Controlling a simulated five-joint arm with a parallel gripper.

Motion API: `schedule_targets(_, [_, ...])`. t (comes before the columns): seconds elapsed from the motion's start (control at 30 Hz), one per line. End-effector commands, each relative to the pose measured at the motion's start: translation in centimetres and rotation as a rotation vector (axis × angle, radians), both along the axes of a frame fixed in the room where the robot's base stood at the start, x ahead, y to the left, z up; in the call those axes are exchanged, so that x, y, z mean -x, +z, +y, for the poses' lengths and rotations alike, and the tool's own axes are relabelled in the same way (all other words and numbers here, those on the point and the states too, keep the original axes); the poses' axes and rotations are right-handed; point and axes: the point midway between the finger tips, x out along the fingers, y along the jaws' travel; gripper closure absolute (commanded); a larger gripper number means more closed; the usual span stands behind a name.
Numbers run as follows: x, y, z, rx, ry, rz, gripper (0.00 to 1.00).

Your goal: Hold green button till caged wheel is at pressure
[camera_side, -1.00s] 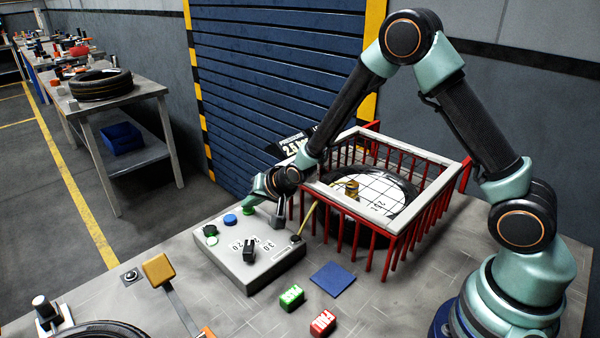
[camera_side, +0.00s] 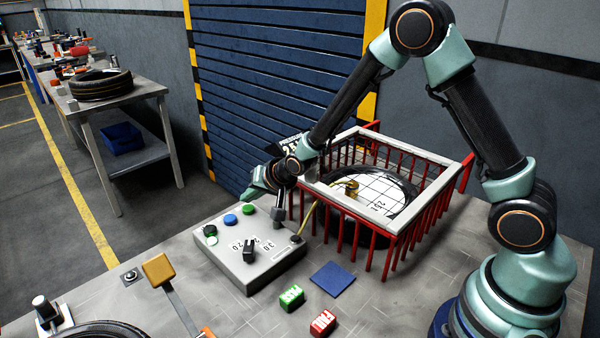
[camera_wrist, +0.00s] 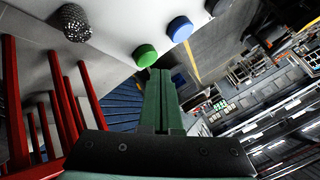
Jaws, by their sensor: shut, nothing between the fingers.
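The green button (camera_side: 249,209) is on the far edge of the grey control box (camera_side: 232,262); it also shows in the wrist view (camera_wrist: 146,55). My gripper (camera_side: 246,194) is shut and empty. Its green fingertips (camera_wrist: 161,74) are just above the button, apparently apart from it. The caged wheel (camera_side: 408,188), a black tyre with a white gridded face, lies inside the red-barred cage (camera_side: 435,218). A yellow hose (camera_side: 308,218) runs from the box to a brass fitting (camera_side: 351,186) at the wheel. A dark pressure display (camera_side: 292,148) behind my arm is partly hidden; its reading is unclear.
A blue button (camera_side: 230,219) and a black selector knob (camera_side: 250,251) are on the box. A grey post (camera_side: 278,215) rises beside the green button. A blue pad (camera_side: 332,279), a green block (camera_side: 291,297) and a red FAIL block (camera_side: 322,323) lie in front.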

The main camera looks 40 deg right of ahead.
Motion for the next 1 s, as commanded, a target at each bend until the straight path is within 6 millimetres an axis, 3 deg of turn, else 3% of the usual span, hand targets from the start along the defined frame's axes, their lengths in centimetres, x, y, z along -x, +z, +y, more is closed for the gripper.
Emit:
schedule_targets(0.27, [-0.1, 0.2, 0.0, 0.000, 0.000, -0.001, 1.00])
schedule_targets(0.8, [-0.1, 4.7, 0.0, 0.000, 0.000, -0.004, 1.00])
schedule_targets(1.0, [0.0, 5.1, 0.0, 0.000, 0.000, -0.001, 1.00])
